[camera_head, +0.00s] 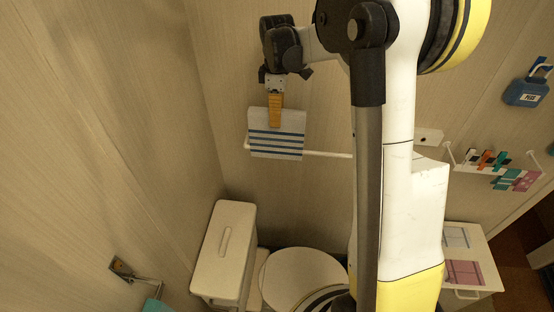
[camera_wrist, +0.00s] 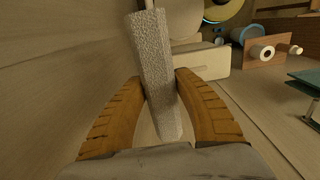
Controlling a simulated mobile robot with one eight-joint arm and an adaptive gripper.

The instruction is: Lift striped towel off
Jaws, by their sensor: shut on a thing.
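The striped towel (camera_head: 278,144), white with blue stripes, hangs from my gripper (camera_head: 275,123) in the head view. Its upper edge shows well above the white towel bar (camera_head: 328,154), and its lower part covers a stretch of that bar. I cannot tell whether the towel touches the bar. My gripper's orange fingers point down and are shut on the towel's upper part. In the wrist view the towel (camera_wrist: 154,60) is a pale, textured, edge-on strip between both fingertips (camera_wrist: 161,82).
A cream cistern (camera_head: 224,250) and a round lid (camera_head: 303,278) stand below. A rail with colourful items (camera_head: 494,160) and a blue bottle (camera_head: 526,92) are at right. A small cabinet (camera_head: 468,262) stands lower right. Walls are close at the left and behind.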

